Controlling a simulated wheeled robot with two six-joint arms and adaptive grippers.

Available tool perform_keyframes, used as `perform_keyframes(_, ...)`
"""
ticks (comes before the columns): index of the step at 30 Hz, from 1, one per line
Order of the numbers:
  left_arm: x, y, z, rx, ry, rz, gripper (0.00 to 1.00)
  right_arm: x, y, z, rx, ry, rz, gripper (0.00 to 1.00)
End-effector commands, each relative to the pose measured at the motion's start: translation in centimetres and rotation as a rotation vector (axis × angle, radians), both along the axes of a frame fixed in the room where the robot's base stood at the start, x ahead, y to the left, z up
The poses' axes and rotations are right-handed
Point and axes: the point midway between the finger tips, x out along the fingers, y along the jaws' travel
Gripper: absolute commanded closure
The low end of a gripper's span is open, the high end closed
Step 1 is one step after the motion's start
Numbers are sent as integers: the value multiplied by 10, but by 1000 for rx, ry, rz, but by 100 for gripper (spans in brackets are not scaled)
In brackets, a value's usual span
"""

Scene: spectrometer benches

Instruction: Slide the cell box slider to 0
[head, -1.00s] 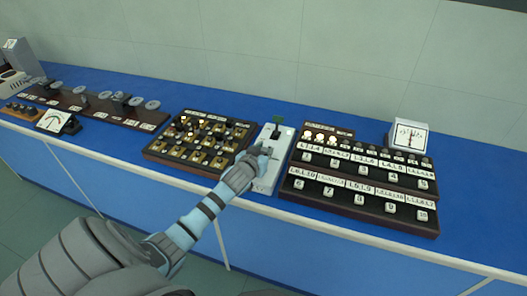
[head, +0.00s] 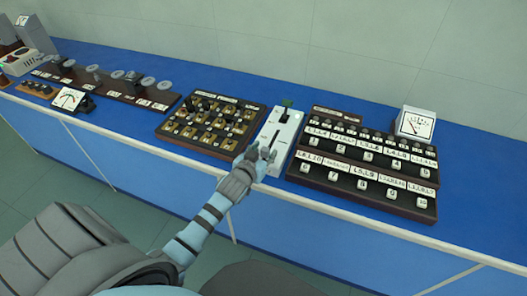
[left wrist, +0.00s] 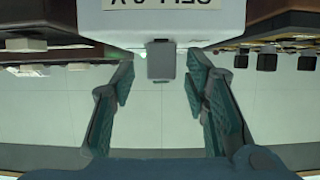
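The cell box (head: 285,134) is a narrow white box on the blue bench, between two dark panels. A dark slot runs along its top, with a small green piece at the far end. My left gripper (head: 260,154) is at the near end of the box. In the left wrist view, its teal fingers (left wrist: 158,92) are spread apart, and a small grey block (left wrist: 161,60), apparently the slider knob, lies between their tips with gaps on both sides. The box end (left wrist: 160,22) with an upside-down label is above it. My right gripper is not in view.
A dark panel with brass squares (head: 208,124) stands close left of the box. A stepped panel with white labels (head: 365,165) stands close right. A white meter (head: 415,123) is behind it. The blue bench top (head: 480,200) is bare at the far right.

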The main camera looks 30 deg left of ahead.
Motion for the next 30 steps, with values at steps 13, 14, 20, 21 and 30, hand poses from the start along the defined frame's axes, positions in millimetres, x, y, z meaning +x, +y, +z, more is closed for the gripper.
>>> perform_keyframes(13, -47, -8, 19, 2, -1, -2, 58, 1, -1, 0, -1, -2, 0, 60)
perform_keyframes(14, -55, -10, 22, 3, 1, -1, 58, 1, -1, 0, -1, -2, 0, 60)
perform_keyframes(20, -98, -18, 41, 2, 1, -1, 58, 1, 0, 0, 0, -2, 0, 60)
perform_keyframes(21, -103, -19, 44, 1, -1, 0, 58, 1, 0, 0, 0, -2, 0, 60)
perform_keyframes(30, -109, -20, 47, 1, 0, 1, 58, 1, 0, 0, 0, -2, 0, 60)
